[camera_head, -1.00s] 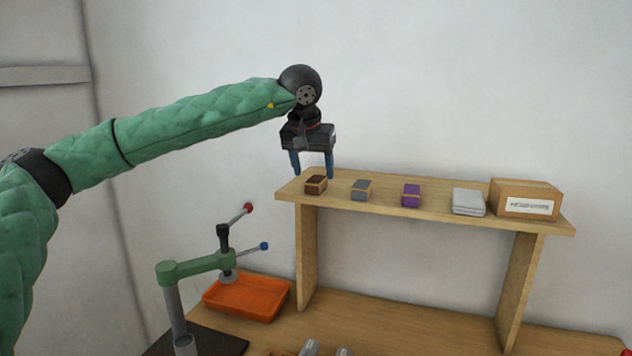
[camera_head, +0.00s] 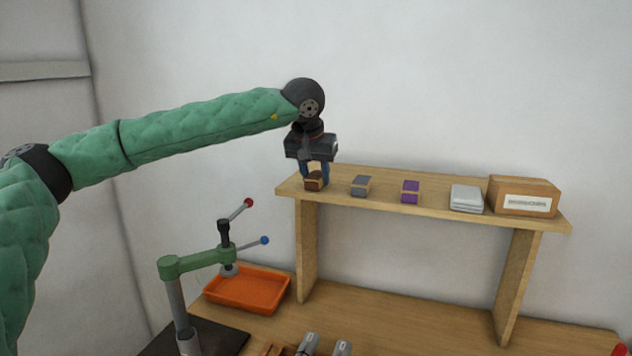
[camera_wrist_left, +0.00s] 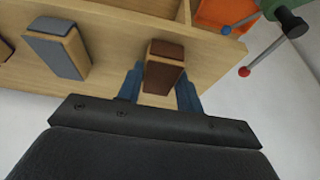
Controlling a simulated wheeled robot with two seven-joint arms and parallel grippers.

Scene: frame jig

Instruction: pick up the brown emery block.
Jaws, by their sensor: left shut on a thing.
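The brown emery block (camera_head: 314,181) is at the left end of the raised wooden shelf (camera_head: 470,218), dark brown on top with a lighter tan body. My left gripper (camera_head: 315,175) reaches down over it, its blue fingers shut on the block's two sides. In the left wrist view the brown block (camera_wrist_left: 164,68) sits between the blue fingers of my left gripper (camera_wrist_left: 160,88). I cannot tell whether the block still touches the shelf. My right gripper is in neither view.
Along the shelf to the right stand a grey block (camera_head: 361,185), a purple block (camera_head: 410,191), folded grey cloths (camera_head: 466,198) and a labelled cardboard box (camera_head: 525,197). Below are an orange tray (camera_head: 248,290) and a green clamp stand (camera_head: 196,263) with red and blue knobs.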

